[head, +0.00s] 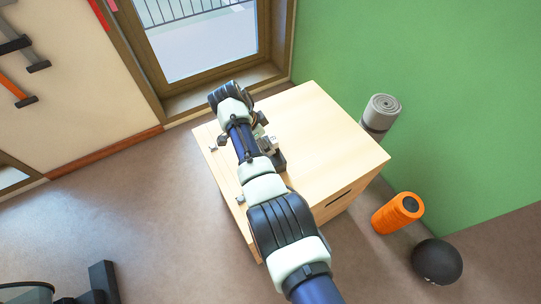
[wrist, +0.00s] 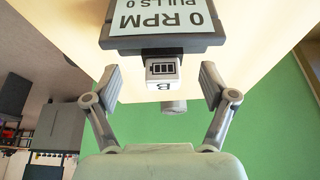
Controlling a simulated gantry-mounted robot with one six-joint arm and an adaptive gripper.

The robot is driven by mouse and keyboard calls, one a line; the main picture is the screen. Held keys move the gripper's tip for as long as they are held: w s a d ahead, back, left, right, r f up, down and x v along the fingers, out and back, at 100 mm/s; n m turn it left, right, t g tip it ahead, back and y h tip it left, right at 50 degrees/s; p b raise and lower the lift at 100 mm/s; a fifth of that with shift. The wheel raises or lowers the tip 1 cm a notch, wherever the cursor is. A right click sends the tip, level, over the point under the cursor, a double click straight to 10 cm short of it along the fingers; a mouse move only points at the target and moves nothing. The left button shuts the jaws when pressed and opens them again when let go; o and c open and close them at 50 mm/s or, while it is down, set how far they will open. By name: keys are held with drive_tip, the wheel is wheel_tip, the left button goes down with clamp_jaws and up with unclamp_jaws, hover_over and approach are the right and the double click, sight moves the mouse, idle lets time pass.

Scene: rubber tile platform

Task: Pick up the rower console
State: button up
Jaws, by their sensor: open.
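The rower console shows upside down at the top of the wrist view, with a dark grey casing (wrist: 160,42) and a pale screen (wrist: 162,17) reading "0 RPM, PULLS 0". It is cut off by the frame's top edge. A small white block (wrist: 162,70) with a battery symbol shows just below the casing; I cannot tell if it is attached. My gripper (wrist: 161,82) is open, its two grey fingers apart on either side of the white block in the picture, holding nothing. In the head view my arm covers much of the area around the gripper, and the console cannot be made out clearly.
A pale wooden box (head: 320,130) stands under my arm, its right part clear. A rolled grey mat (head: 382,112), an orange foam roller (head: 397,213) and a black ball (head: 437,262) stand to its right by the green wall. Small metallic pieces (head: 240,198) show at the box's left edge.

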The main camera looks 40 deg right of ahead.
sight(279, 162)
drive_tip(key=b+x, duration=0.3)
drive_tip(key=x, duration=0.2)
drive_tip(key=shift+d, duration=0.1)
drive_tip(key=shift+r, duration=0.1)
drive_tip(key=shift+w, duration=0.1)
drive_tip(key=shift+c, duration=0.3)
clamp_jaws()
